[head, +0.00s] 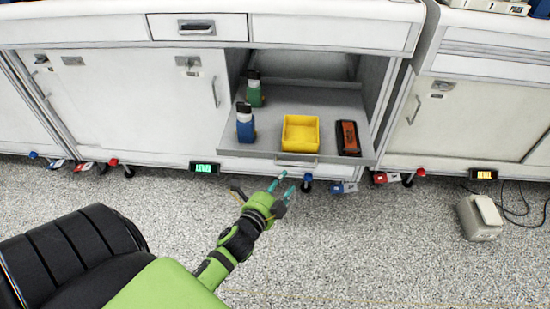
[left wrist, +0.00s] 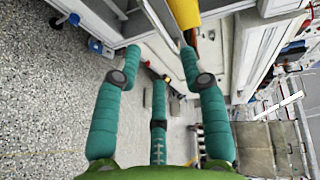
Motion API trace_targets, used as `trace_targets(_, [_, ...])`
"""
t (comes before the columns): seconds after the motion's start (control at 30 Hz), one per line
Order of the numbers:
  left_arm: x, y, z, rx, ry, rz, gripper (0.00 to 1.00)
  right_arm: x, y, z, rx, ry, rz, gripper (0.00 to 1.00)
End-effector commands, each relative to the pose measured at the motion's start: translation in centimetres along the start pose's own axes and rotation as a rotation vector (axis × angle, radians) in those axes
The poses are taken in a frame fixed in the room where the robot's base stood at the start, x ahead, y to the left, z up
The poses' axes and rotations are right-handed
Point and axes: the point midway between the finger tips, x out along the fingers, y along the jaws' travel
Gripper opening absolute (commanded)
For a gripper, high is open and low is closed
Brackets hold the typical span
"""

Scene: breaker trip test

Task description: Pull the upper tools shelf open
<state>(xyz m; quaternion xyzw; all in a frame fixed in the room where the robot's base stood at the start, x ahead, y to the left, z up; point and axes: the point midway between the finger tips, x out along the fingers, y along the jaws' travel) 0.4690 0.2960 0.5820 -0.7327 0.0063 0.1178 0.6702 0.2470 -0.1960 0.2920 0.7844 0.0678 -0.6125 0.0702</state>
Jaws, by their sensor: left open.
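A grey pull-out shelf (head: 265,141) sticks out of the open cabinet bay in the head view. It carries a yellow bin (head: 301,133), a blue-and-black tool (head: 245,123), a green-and-black tool (head: 254,90) and an orange-and-black device (head: 348,138). A handle (head: 297,163) is on its front edge. My left gripper (head: 281,179) is open and empty, just in front of and below that edge in the picture. In the left wrist view its teal fingers are spread, with the shelf's pale edge (left wrist: 160,14) and the yellow bin (left wrist: 184,14) beyond the tips. My right gripper is not in view.
A closed drawer (head: 197,27) is above the cabinet's closed left door (head: 140,100). Another cabinet (head: 455,118) stands at the right. Casters with red and blue parts line the cabinet bottoms. A pale box (head: 480,217) with cables lies on the floor at the right.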

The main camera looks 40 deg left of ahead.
Motion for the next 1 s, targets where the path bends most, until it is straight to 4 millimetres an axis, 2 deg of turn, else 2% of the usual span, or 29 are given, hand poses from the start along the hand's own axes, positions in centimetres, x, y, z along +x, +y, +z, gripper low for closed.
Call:
trace_targets(0.1, [-2.1,0.1,0.0,-0.002,-0.001,0.002,0.42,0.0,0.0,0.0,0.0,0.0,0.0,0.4])
trace_targets(0.3, [-3.7,0.0,0.0,-0.001,-0.001,0.001,0.42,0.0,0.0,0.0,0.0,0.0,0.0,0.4])
trace_targets(0.87, [-3.9,0.1,0.0,-0.002,0.0,0.001,0.42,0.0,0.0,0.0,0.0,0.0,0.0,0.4])
trace_targets(0.97, [-3.8,1.2,0.0,-0.044,-0.008,0.034,0.42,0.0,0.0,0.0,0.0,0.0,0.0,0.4])
trace_targets(1.0, [-3.8,2.5,0.0,-0.085,-0.016,0.067,0.42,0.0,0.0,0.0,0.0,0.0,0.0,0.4])
